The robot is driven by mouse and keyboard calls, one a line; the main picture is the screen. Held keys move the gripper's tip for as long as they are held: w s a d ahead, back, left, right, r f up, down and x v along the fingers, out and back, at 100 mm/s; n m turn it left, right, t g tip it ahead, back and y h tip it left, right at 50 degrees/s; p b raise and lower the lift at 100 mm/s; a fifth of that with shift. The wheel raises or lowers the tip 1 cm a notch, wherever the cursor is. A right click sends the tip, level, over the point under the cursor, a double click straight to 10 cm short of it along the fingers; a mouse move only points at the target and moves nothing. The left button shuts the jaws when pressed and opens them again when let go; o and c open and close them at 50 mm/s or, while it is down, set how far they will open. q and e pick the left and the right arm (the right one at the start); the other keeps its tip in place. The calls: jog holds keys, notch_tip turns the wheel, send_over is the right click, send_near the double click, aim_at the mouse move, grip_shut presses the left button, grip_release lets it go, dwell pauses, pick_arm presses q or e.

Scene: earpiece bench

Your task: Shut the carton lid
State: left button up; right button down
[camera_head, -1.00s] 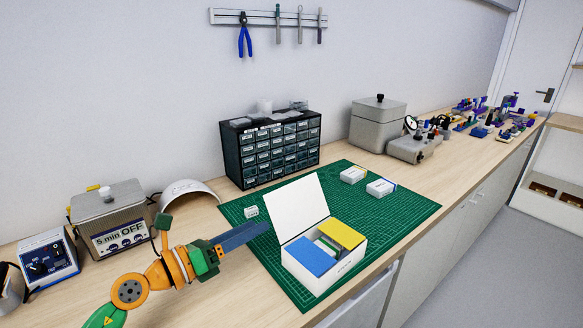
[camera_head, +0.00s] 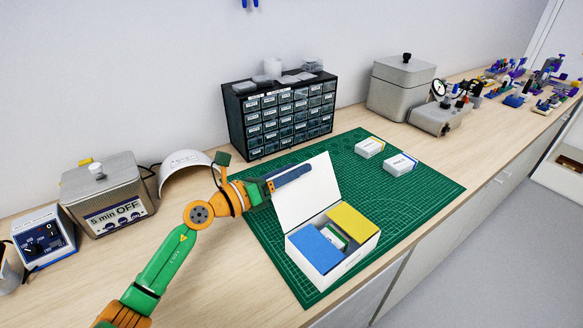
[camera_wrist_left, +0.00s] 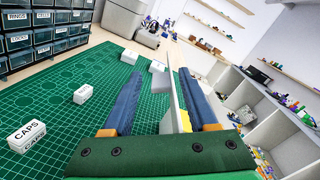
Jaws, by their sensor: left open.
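The white carton (camera_head: 345,262) stands on the green mat with its lid (camera_head: 308,196) open, standing up and leaning back. Inside are a blue block (camera_head: 316,249), a yellow block (camera_head: 352,223) and a small green and white item between them. My left gripper (camera_head: 290,177) is open at the upper part of the lid; one blue finger shows in front of the lid. In the left wrist view the lid (camera_wrist_left: 175,90) appears edge-on between the two spread fingers, nearer the right one. Whether a finger touches it, I cannot tell. My right gripper is not in view.
Two small white boxes (camera_head: 370,147) (camera_head: 400,164) lie on the mat (camera_head: 430,190) behind the carton. A drawer cabinet (camera_head: 280,115) stands at the back. A CAPS box (camera_wrist_left: 27,135) shows in the left wrist view. The mat right of the carton is clear.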

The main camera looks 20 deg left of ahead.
pick_arm(q)
jog(key=shift+s, duration=0.2)
jog(key=c, duration=0.3)
jog(key=shift+r, duration=0.1)
grip_shut()
dwell(0.8)
